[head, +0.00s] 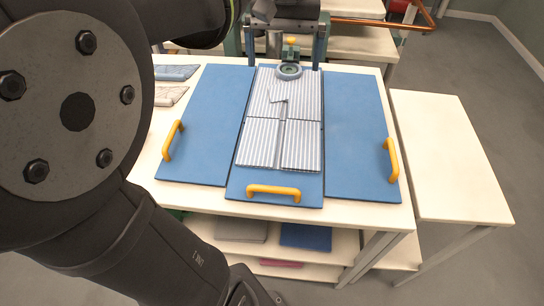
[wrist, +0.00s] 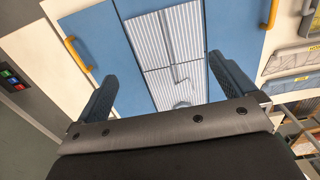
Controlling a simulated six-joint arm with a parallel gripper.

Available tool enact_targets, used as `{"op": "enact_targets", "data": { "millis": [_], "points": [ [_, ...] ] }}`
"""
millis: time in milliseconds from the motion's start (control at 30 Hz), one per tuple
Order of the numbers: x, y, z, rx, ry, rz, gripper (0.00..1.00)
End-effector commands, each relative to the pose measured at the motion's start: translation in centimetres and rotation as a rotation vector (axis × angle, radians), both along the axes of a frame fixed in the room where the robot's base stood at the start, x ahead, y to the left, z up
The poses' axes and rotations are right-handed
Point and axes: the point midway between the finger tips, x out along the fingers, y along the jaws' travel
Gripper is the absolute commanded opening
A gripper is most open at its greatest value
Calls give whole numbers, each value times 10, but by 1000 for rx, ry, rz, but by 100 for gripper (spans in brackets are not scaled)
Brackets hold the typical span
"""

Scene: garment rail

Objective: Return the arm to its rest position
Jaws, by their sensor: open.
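My gripper (head: 285,58) is at the far end of the blue folding board (head: 355,130), with its two blue-grey fingers wide apart. In the wrist view the open gripper (wrist: 162,68) has nothing between its fingers but a view of the board below. A grey-and-white striped garment (head: 258,140) lies flat on the board's middle panel. It also shows in the wrist view (wrist: 165,30). Whether the fingers touch anything is unclear.
Yellow handles stand on the left (head: 172,140), middle (head: 274,190) and right (head: 391,160) panels. Folded garments (head: 172,96) lie left of the board. A bare white side table (head: 450,150) stands at right. A control box with coloured buttons (wrist: 12,78) shows in the wrist view.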

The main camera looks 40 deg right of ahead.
Motion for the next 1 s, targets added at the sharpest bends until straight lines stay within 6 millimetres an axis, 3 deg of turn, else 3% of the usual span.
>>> {"op": "enact_targets", "data": {
  "millis": [200,700,1000],
  "points": [
    [1,12,-2,-14,4,-5,100],
    [-2,12,-86,-13,4,-4,100],
    [-2,12,-94,-16,3,-4,100]
  ]
}}
